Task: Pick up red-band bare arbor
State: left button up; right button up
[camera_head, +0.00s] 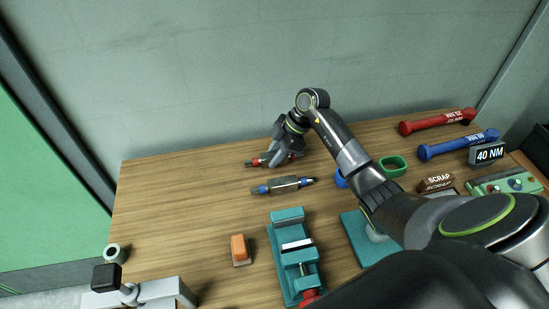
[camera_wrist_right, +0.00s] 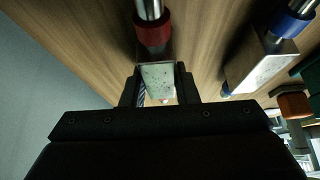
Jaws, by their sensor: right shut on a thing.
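The red-band arbor (camera_head: 256,162) is at the back of the wooden bench, lying sideways, with a red band and a metal shaft. My right gripper (camera_head: 276,157) reaches down over its middle and hides part of it. I cannot tell whether the arbor touches the bench.
A blue-band arbor (camera_head: 284,186) lies just in front. A teal vise (camera_head: 285,250), an orange-topped block (camera_head: 240,249) and a green ring (camera_head: 392,166) stand nearby. Red (camera_head: 437,121) and blue (camera_head: 458,144) torque wrenches lie back right. The bench's left part (camera_head: 160,205) is clear.

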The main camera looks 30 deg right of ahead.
grip_shut()
jog(key=shift+r, duration=0.1)
